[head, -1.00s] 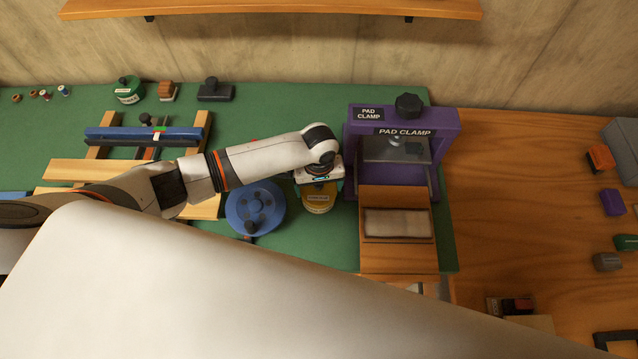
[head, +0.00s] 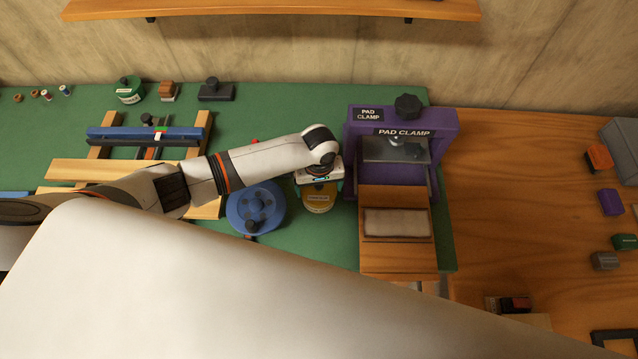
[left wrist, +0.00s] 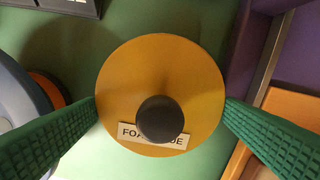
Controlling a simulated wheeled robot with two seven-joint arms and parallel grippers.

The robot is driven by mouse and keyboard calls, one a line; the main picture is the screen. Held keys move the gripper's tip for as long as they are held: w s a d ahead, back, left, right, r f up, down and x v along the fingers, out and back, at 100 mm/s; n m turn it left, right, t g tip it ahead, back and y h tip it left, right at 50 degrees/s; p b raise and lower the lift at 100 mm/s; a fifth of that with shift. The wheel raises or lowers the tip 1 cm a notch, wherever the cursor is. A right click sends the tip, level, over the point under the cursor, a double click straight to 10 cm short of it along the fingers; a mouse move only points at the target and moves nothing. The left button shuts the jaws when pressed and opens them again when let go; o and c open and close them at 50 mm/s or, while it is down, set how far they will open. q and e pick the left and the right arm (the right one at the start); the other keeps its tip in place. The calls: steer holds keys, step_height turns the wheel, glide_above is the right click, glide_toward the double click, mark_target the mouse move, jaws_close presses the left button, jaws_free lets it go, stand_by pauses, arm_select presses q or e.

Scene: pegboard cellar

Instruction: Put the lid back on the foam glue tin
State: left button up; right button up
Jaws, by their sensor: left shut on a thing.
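The foam glue tin (head: 318,203) is yellow with a pale label and stands on the green mat, between a blue round thing and the purple pad clamp. My left gripper (head: 319,186) is right over it and hides its upper part. In the left wrist view a yellow round lid (left wrist: 160,70) with a dark knob and a partly covered "FOAM GLUE" label lies between the two green fingers of my left gripper (left wrist: 160,108), which touch its edges on both sides. Whether the lid rests on the tin or is apart from it, I cannot tell. My right gripper is not in view.
The purple pad clamp (head: 443,150) stands close on the right. The blue round thing (head: 242,213) is close on the left. A green tin (head: 130,90) and a dark block (head: 215,91) stand at the back. The wooden bench (head: 510,190) has free room at right.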

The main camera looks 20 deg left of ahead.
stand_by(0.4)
arm_select(q)
steer(key=o, duration=0.7)
steer(key=shift+r, duration=0.1)
step_height(320, 180, up, 3)
steer(key=p, duration=0.3)
steer(key=shift+f, duration=0.2)
steer(key=shift+r, duration=2.15)
steer(key=shift+c, duration=0.5)
jaws_close()
